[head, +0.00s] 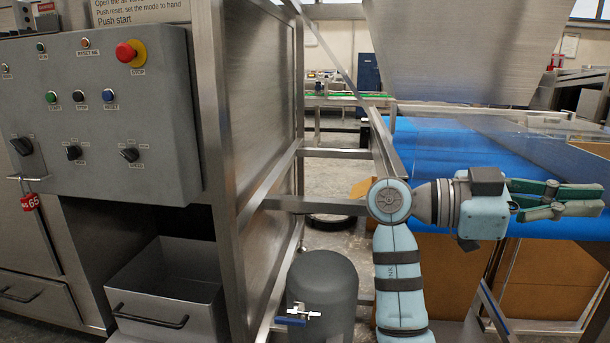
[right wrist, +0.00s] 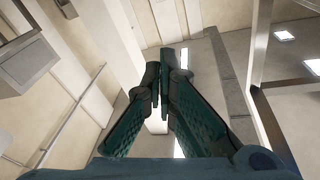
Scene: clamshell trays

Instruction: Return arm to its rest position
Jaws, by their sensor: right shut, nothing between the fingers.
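My right arm (head: 397,270) rises from the bottom of the head view and bends to the right at its upper joint. My right gripper (head: 597,200) points right in front of the blue conveyor belt, with its green fingers close together and nothing held. In the right wrist view the fingertips (right wrist: 162,88) meet, with the ceiling and walls behind them. My left gripper is in neither view.
A grey control panel (head: 95,115) with a red stop button (head: 130,52) stands at the left. Below it is an open metal drawer (head: 165,290). A dark grey cylinder (head: 322,285) stands beside my arm. A blue belt (head: 460,150) and cardboard boxes (head: 545,280) are at the right.

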